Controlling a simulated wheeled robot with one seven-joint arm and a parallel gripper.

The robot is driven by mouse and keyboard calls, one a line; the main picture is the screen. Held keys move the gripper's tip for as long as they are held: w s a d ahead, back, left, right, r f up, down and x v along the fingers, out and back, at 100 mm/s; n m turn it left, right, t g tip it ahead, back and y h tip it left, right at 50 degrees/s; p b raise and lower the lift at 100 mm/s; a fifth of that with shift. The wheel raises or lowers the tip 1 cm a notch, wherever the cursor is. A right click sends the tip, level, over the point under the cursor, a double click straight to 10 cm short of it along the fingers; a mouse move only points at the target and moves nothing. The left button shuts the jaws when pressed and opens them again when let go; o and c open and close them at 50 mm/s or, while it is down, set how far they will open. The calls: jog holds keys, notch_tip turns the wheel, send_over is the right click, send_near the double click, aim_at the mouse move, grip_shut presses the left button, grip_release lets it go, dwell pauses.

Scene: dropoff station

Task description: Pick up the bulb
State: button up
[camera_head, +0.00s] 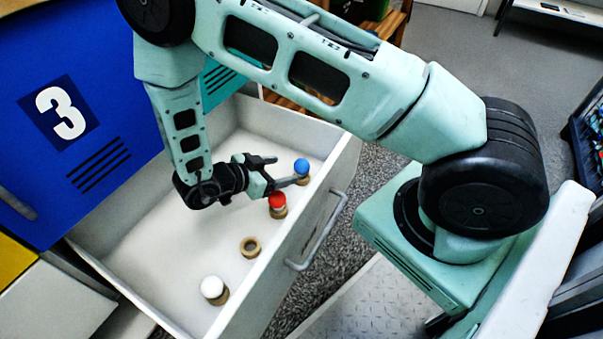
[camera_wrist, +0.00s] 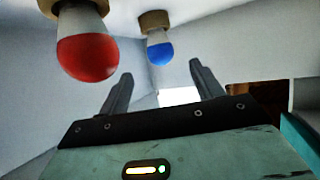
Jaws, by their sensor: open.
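Three bulbs stand in the open drawer: a blue-topped bulb (camera_head: 301,166) at the back, a red-topped bulb (camera_head: 277,200) and a white bulb (camera_head: 212,287) nearer the front. My gripper (camera_head: 281,170) is open and empty inside the drawer, with its fingers pointing toward the blue bulb. In the wrist view, the blue bulb (camera_wrist: 159,53) appears beyond the fingertips (camera_wrist: 160,72), between them. The red bulb (camera_wrist: 86,58) is closer, beside the left finger in that view. Whether any finger touches a bulb cannot be told.
The white drawer (camera_head: 130,235) has a metal handle (camera_head: 318,235) on its right wall. An empty ring holder (camera_head: 250,247) sits between the red and white bulbs. A blue cabinet front (camera_head: 90,110) marked 3 stands on the left. The drawer's left floor is clear.

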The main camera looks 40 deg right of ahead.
aim_at(296, 167)
jog(key=b+x, duration=0.1)
jog(key=x, duration=0.4)
jog(key=shift+d+f, duration=0.1)
jog(key=b+x, duration=0.3)
jog(key=x, duration=0.1)
jog(key=shift+f, duration=0.15)
jog(key=shift+d+f, duration=0.1)
jog(key=shift+d, duration=0.4)
jog(key=c, duration=0.9)
